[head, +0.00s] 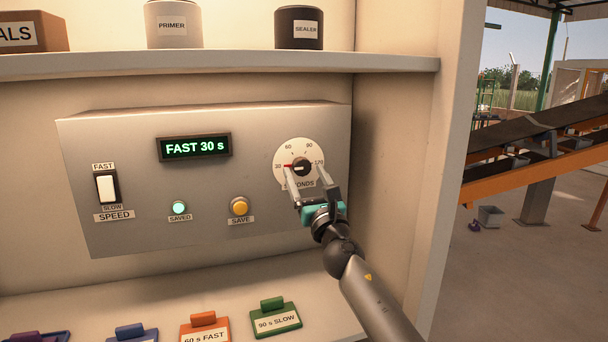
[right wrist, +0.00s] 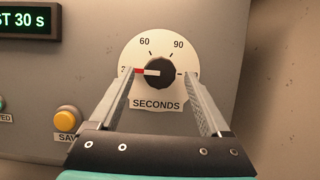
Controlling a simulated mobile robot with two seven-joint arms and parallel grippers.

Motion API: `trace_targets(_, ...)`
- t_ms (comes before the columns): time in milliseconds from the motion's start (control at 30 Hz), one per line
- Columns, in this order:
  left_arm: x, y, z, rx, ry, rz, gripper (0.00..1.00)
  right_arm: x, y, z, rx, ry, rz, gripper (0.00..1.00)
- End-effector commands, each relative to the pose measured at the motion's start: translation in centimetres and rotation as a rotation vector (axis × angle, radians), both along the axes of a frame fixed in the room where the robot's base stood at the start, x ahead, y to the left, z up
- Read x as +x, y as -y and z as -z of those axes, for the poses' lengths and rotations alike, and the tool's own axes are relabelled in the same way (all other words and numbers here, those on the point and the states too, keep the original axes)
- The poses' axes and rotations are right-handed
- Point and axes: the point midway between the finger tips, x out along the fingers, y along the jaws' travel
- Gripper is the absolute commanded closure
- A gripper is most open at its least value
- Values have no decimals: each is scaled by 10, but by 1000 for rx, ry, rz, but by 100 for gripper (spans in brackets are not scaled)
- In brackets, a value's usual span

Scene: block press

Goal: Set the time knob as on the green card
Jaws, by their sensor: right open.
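The time knob (head: 302,167) is a black knob on a white dial (head: 296,149) marked 30, 60, 90 and 120 over SECONDS. In the right wrist view the knob (right wrist: 160,73) has its red-and-white pointer toward the left, at the 30 mark. The green card (head: 275,319) reads 90 s SLOW and lies on the lower ledge. The display (head: 195,147) reads FAST 30 s. My right gripper (head: 305,178) is open in front of the dial, its fingers spread below and to either side of the knob, apart from it. My left gripper is out of view.
The speed switch (head: 106,187), lit SAVED lamp (head: 179,208) and yellow SAVE button (head: 239,206) are on the same grey panel (head: 140,240). An orange card (head: 205,329) reads 60 s FAST; blue and purple cards lie left of it. A shelf (head: 220,64) runs above.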

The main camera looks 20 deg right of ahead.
Motion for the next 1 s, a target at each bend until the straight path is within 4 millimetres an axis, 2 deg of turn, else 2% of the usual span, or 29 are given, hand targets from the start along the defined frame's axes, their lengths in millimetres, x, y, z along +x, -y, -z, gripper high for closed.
trace_targets(200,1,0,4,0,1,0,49,13,0,-5,0,0,1,19)
trace_targets(533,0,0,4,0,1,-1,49,14,-1,-6,0,-1,0,19)
trace_targets(1000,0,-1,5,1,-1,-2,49,14,-1,-6,0,-1,0,71)
